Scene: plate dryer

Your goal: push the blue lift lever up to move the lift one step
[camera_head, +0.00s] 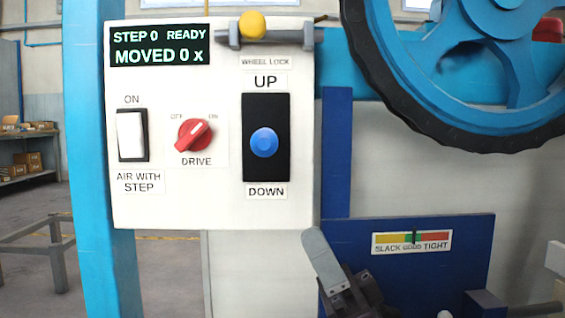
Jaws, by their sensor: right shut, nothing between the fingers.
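The blue lift lever (264,142) is a round blue knob in a black upright slot (266,107) on the white control panel (212,207). It sits near the middle of the slot, between the UP label (266,81) and the DOWN label (266,191). My right gripper (322,248) is shut and empty at the bottom of the view, below and right of the panel, apart from the lever. Part of it is cut off by the lower edge. My left gripper is not in view.
The display (160,45) reads STEP 0 READY, MOVED 0 x. A white switch (131,136) and red drive knob (194,134) lie left of the lever. A yellow-knobbed wheel lock (252,25) is above. A large blue wheel (440,75) and slack gauge (412,242) are at right.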

